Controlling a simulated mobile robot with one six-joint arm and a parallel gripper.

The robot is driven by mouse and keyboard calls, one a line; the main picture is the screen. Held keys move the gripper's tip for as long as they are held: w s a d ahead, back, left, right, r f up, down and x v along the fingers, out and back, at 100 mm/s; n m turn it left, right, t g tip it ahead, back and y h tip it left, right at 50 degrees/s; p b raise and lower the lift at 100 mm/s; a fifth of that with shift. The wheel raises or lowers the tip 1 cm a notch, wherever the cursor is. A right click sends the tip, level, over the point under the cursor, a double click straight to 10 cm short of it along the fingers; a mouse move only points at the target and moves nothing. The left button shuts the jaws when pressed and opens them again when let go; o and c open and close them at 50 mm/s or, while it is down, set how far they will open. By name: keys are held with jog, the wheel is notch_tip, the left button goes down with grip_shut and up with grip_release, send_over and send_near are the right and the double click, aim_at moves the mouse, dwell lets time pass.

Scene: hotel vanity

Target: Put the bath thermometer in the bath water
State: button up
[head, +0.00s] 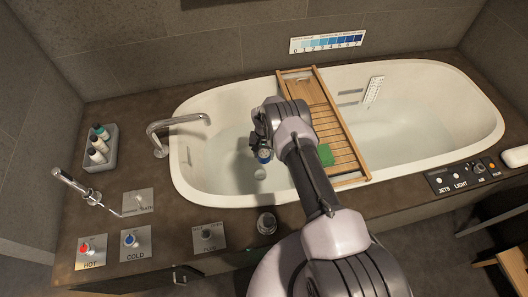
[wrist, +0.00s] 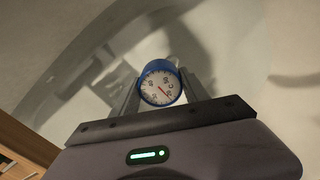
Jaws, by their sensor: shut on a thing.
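The bath thermometer is a round dial with a blue rim and a white face with a red needle, seen in the wrist view (wrist: 160,85). My gripper (wrist: 160,92) is shut on it, one finger on each side. In the head view the thermometer (head: 264,155) shows as a small blue spot at the end of my gripper (head: 263,145), over the left part of the white bathtub (head: 188,178). The bath water (head: 225,160) looks pale and clear. I cannot tell whether the thermometer touches it.
A wooden bath tray (head: 343,148) with a green item (head: 325,154) spans the tub right of my gripper. A chrome faucet (head: 178,121) reaches over the left rim. A bottle caddy (head: 85,150) stands left.

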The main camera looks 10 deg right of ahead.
notch_tip(320, 180, down, 12)
jog(key=b, duration=0.4)
jog(key=shift+f, duration=0.1)
jog(key=o, duration=1.5)
notch_tip(320, 180, up, 17)
jog(key=p, duration=1)
jog(key=shift+r+p, duration=0.2)
jog(key=shift+p, duration=0.1)
